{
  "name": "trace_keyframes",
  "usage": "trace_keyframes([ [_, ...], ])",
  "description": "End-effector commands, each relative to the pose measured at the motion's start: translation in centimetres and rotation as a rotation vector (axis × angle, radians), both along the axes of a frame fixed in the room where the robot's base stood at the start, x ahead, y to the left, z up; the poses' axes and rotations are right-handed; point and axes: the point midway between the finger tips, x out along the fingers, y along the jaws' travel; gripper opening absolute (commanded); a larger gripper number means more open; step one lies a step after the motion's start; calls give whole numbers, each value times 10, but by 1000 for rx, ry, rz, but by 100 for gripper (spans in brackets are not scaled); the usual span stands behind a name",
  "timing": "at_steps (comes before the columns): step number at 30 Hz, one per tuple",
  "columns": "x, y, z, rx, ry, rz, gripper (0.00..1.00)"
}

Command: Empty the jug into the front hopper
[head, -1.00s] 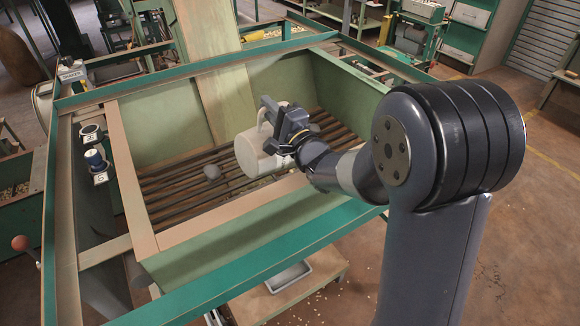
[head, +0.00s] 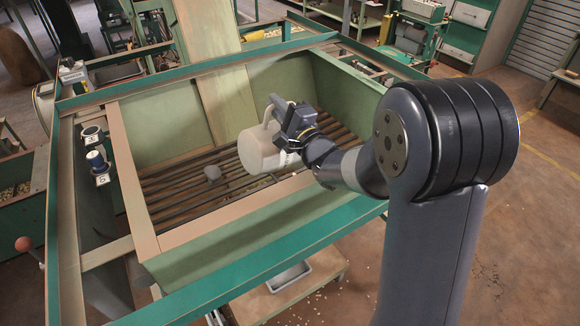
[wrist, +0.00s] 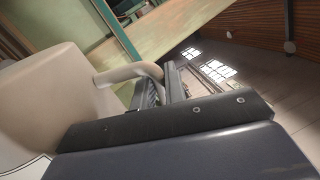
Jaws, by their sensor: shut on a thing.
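My gripper (head: 285,121) is shut on the handle of a cream-white jug (head: 258,150). The jug hangs over the green front hopper (head: 220,240), tilted, above the dark slatted bars of its floor. Its mouth and contents are hidden in the head view. Small pale bits show beside the jug near the gripper. In the wrist view the jug (wrist: 50,95) fills the left side, and its handle runs between the fingers (wrist: 160,82).
A wooden chute board (head: 215,85) slopes into the back of the hopper. Two round controls (head: 97,160) sit on the left frame. A grey tray (head: 289,276) stands below the hopper's front, with pale bits scattered on the floor nearby.

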Motion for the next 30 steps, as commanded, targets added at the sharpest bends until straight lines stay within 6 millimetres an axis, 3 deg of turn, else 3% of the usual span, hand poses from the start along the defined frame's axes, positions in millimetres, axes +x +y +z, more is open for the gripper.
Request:
trace_keyframes([
  [30,15,-18,3,88,70,-1,0],
])
